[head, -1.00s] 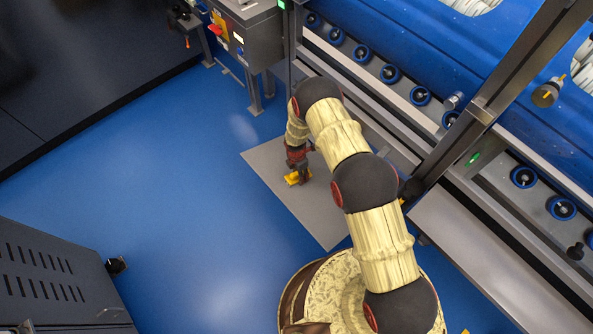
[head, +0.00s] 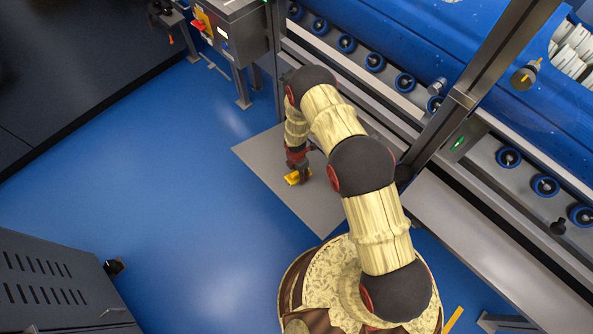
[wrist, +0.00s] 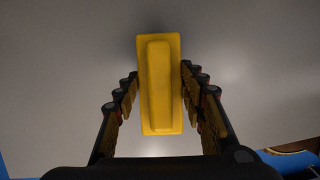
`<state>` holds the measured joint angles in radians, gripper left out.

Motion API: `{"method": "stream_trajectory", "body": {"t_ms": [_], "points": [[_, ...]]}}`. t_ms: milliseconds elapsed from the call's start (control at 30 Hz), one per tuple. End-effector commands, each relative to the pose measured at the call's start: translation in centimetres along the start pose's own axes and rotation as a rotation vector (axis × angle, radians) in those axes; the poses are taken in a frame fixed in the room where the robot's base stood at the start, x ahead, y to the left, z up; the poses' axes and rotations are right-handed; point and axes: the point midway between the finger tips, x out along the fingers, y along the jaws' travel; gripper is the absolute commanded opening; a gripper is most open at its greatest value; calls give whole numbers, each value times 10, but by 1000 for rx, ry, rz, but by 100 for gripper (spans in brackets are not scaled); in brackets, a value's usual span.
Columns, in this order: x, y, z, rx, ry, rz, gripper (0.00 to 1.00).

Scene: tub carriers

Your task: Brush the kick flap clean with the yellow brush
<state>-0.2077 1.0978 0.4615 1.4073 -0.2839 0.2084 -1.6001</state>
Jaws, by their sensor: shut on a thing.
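The yellow brush (head: 292,178) is held at the end of my arm, low over the grey plate. In the wrist view the brush (wrist: 160,95) shows its yellow back with a raised grip, between the two fingers. My gripper (wrist: 160,98) is shut on that grip; it shows small in the head view (head: 298,165). The kick flap looks to be the flat grey plate (head: 317,210), which also fills most of the wrist view (wrist: 60,70). The bristles are hidden under the brush, so I cannot tell whether they touch the plate. I see no clear dirt on it.
A roller conveyor (head: 375,62) with blue wheels and big blue tubs (head: 400,25) runs along the right, with a slanted steel post (head: 455,100). A grey control box (head: 228,32) stands at the top. A dark cabinet (head: 55,290) is lower left. Blue floor (head: 150,190) is open between.

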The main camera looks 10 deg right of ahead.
Motion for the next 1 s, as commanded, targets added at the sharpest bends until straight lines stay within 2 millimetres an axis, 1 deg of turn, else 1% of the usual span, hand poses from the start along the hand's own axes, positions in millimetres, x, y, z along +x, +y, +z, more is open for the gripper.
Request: {"method": "stream_trajectory", "body": {"t_ms": [33,100,367,633,1000], "points": [[0,-5,0,1,0,-3,8],[0,-10,1,0,0,-1,8],[2,-21,2,0,0,-1,8],[5,-43,4,0,0,-2,8],[8,-61,4,0,2,-6,8]]}}
